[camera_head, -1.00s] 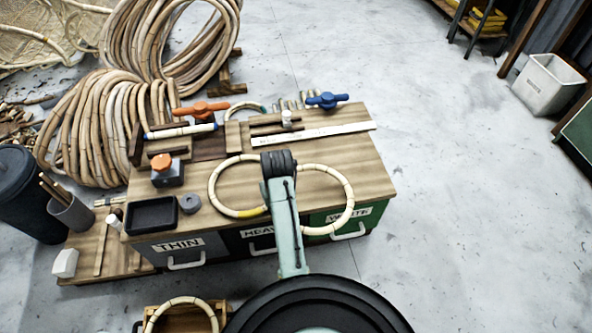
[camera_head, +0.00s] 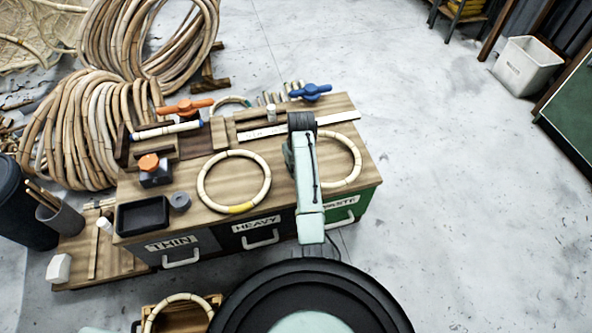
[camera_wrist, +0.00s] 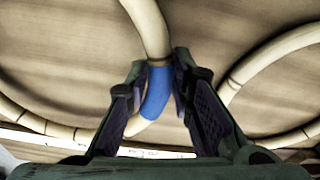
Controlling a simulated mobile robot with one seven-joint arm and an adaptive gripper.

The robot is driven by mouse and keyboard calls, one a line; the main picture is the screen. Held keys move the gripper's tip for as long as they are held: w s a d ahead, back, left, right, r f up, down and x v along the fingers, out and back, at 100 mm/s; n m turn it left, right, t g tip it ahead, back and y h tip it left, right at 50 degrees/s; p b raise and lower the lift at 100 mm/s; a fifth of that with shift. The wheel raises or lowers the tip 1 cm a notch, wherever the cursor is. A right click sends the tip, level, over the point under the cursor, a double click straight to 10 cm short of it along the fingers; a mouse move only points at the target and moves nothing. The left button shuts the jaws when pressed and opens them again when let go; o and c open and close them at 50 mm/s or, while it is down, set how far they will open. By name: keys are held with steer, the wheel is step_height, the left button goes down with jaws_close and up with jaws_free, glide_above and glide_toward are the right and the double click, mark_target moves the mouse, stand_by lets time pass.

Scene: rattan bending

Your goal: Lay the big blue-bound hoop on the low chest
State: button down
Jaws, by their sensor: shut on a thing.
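The big blue-bound hoop (camera_head: 357,165) is a pale rattan ring over the right part of the drawer bench, partly hidden by my arm. My gripper (camera_wrist: 155,95) is shut on it at its blue binding (camera_wrist: 158,88), which shows between the fingers in the wrist view. In the head view the fingertips are hidden under my wrist. I cannot tell how far the hoop is above the bench. Another hoop with a yellow binding (camera_head: 266,190) lies left of it on the bench. I cannot tell surely which piece is the low chest.
The bench top (camera_head: 345,106) carries an orange-handled clamp (camera_head: 187,106), a blue-handled clamp (camera_head: 311,92), a ruler (camera_head: 340,117) and a black tray (camera_head: 142,216). A wooden crate (camera_head: 215,300) holds another hoop in front. A green-faced piece (camera_head: 572,115) stands at right. Floor between is clear.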

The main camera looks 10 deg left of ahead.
step_height(320, 180, down, 2)
steer(key=shift+f, duration=0.15)
steer(key=c, duration=1.4)
jaws_free()
